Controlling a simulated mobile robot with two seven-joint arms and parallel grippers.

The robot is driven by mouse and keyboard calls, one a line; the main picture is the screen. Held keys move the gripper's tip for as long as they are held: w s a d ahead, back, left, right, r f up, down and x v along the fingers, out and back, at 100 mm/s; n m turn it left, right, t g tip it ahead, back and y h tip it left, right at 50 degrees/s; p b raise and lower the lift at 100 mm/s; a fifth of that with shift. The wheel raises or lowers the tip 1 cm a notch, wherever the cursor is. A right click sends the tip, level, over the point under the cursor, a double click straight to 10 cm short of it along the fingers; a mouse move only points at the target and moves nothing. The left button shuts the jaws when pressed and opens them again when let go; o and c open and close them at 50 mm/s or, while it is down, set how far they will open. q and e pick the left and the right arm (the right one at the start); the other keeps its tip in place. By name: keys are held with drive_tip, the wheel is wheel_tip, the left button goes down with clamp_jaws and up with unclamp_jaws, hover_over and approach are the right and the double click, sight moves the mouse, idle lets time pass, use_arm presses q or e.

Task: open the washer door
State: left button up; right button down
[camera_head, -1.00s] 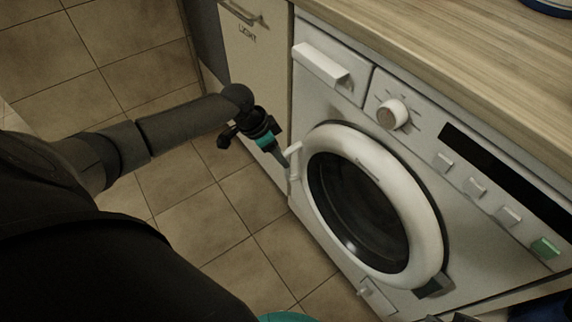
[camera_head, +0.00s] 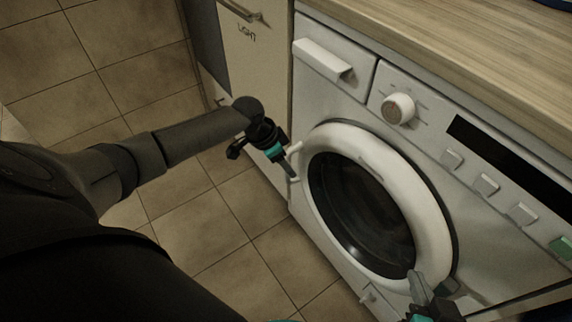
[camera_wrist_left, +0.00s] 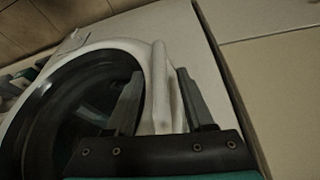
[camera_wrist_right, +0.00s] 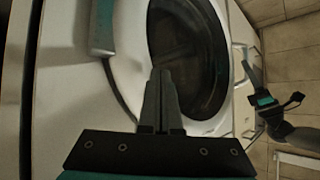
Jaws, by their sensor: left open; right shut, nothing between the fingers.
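The washer (camera_head: 330,95) is white, and its round door has a thick white ring (camera_head: 425,215) around dark glass (camera_head: 355,210). The door looks closed against the front. A white handle (camera_head: 293,150) stands out at the ring's left edge. My left gripper (camera_head: 290,172) is open at this handle. In the left wrist view the handle (camera_wrist_left: 160,85) lies between the spread fingers (camera_wrist_left: 158,105); I cannot tell whether they touch it. My right gripper (camera_head: 417,280) is shut and empty in front of the ring's lower right edge. It also shows in the right wrist view (camera_wrist_right: 160,85).
A wooden counter (camera_head: 450,50) runs over the washer. A dial (camera_head: 398,108), several buttons and a drawer (camera_head: 325,60) are above the door. A cabinet (camera_head: 260,70) adjoins at left. The tiled floor (camera_head: 240,230) in front is clear.

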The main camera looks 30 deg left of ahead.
use_arm(q)
drive_tip(key=shift+f, duration=0.15)
clamp_jaws()
idle(0.5)
idle(1.0)
